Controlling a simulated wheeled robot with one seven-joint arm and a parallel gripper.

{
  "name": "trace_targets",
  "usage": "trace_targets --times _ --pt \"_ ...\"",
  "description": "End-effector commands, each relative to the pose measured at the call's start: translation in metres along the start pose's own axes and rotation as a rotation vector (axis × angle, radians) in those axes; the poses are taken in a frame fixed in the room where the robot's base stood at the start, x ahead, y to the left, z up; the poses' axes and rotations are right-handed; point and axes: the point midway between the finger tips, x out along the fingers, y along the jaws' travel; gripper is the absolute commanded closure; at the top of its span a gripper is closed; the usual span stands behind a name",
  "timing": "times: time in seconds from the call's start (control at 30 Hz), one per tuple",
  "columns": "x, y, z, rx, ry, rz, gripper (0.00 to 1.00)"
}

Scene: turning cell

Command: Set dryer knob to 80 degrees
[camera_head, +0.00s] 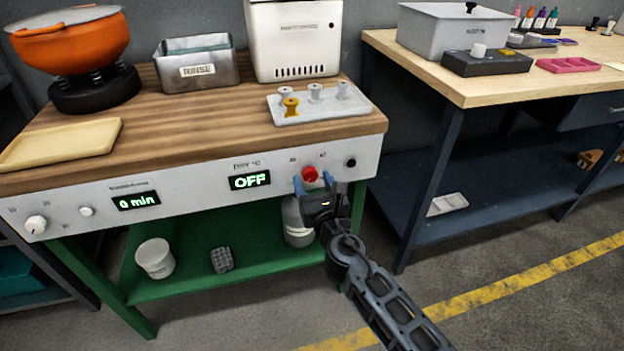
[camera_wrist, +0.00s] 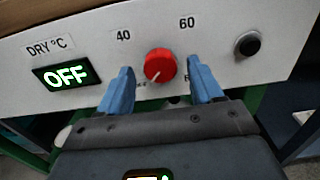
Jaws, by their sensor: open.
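The red dryer knob (camera_head: 310,174) sits on the white front panel of the wooden-topped bench. In the wrist view the knob (camera_wrist: 160,66) has a pale pointer line aimed down and slightly left. Marks 40 and 60 show above it; lower marks are partly hidden by my gripper. The dryer display (camera_head: 249,181) reads OFF, and the wrist view shows the same display (camera_wrist: 66,77). My gripper (camera_head: 314,183) is open in front of the panel, its blue fingers (camera_wrist: 162,88) to the left and right of the knob. I cannot tell whether they touch it.
A black button (camera_head: 351,162) is right of the knob. A timer display (camera_head: 136,201) reads 0 min, with a white knob (camera_head: 36,224) at far left. Above the panel, a tray (camera_head: 322,112) holds several spools. A grey bottle (camera_head: 296,222) stands on the green shelf below.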

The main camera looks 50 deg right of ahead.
Motion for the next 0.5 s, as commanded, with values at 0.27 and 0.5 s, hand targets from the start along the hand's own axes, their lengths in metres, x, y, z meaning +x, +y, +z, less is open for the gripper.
trace_targets --times 0.27,0.5 --pt "0.0137 -0.0005 -0.0004 0.001 0.001 0.0 0.34" --pt "0.0134 -0.0004 -0.0003 0.001 0.001 0.0 0.4"
